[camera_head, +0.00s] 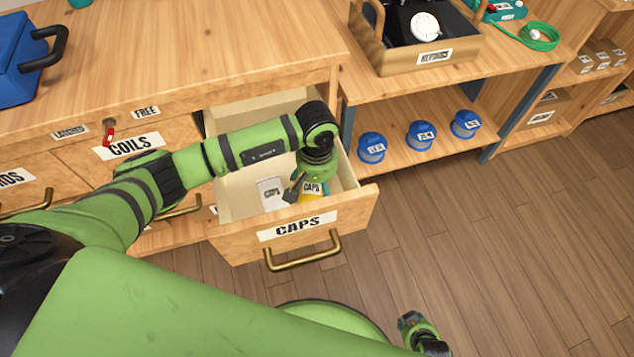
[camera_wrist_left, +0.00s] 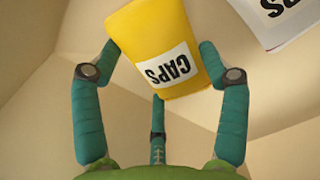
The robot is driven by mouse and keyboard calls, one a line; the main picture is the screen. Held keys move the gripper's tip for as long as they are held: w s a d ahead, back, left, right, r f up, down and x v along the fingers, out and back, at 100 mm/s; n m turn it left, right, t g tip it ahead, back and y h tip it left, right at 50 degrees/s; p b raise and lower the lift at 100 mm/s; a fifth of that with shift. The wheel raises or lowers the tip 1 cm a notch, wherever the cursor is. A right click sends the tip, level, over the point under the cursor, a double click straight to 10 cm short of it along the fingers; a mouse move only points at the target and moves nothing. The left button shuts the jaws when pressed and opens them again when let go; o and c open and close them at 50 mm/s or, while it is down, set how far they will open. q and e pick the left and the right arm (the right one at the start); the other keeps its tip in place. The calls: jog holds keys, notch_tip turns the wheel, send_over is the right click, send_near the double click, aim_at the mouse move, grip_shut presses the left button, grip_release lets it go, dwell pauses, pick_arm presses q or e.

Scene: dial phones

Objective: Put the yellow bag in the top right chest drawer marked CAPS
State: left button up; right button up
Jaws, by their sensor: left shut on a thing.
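The drawer marked CAPS (camera_head: 355,212) is pulled open, with its brass handle at the front. My left gripper (camera_head: 310,190) reaches down inside it, shut on the yellow bag (camera_head: 307,198). In the left wrist view the yellow bag (camera_wrist_left: 160,35), with a white CAPS label, sits between the teal fingers (camera_wrist_left: 158,100), with pale drawer walls around. Whether the bag touches the drawer floor I cannot tell. A part of my right arm (camera_head: 420,330) shows at the lower right; its fingers are not clear.
A white packet (camera_head: 271,192) lies in the drawer left of the bag; it also shows in the wrist view (camera_wrist_left: 285,20). The floor in front is clear.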

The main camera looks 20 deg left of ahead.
pick_arm(q)
jog(key=shift+f+b, duration=0.2)
jog(key=shift+b, duration=0.1)
jog(key=o, duration=1.2)
jog(key=shift+r, duration=0.1)
jog(key=shift+c, duration=0.2)
jog(key=shift+r, duration=0.1)
notch_tip(320, 180, up, 12)
jog(key=p, duration=0.1)
jog(key=shift+r, duration=0.2)
